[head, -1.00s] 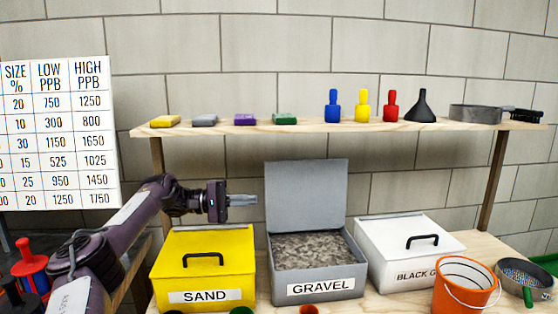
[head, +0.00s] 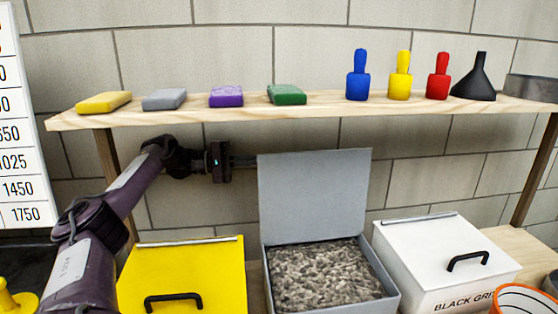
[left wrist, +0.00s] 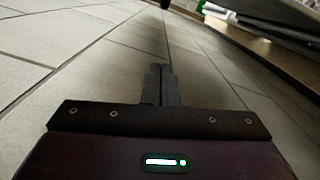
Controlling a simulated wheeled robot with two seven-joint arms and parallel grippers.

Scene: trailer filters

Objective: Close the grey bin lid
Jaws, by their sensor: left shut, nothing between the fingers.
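The grey bin (head: 390,278) stands in the middle of the bench in the head view, full of grey gravel (head: 325,272). Its grey lid (head: 314,197) stands open, upright at the bin's back edge. My left gripper (head: 247,160) reaches in from the left, below the shelf. Its fingertips are close to the lid's upper left edge, and partly hidden there; I cannot tell if they touch it. In the left wrist view the fingers (left wrist: 160,84) are shut together and empty. My right gripper is not in view.
A yellow bin (head: 190,270) stands left of the grey bin and a white bin (head: 440,250) right of it, both closed. A wooden shelf (head: 220,113) above the arm carries sponges, coloured bottles and a black funnel (head: 474,80). A tiled wall is behind.

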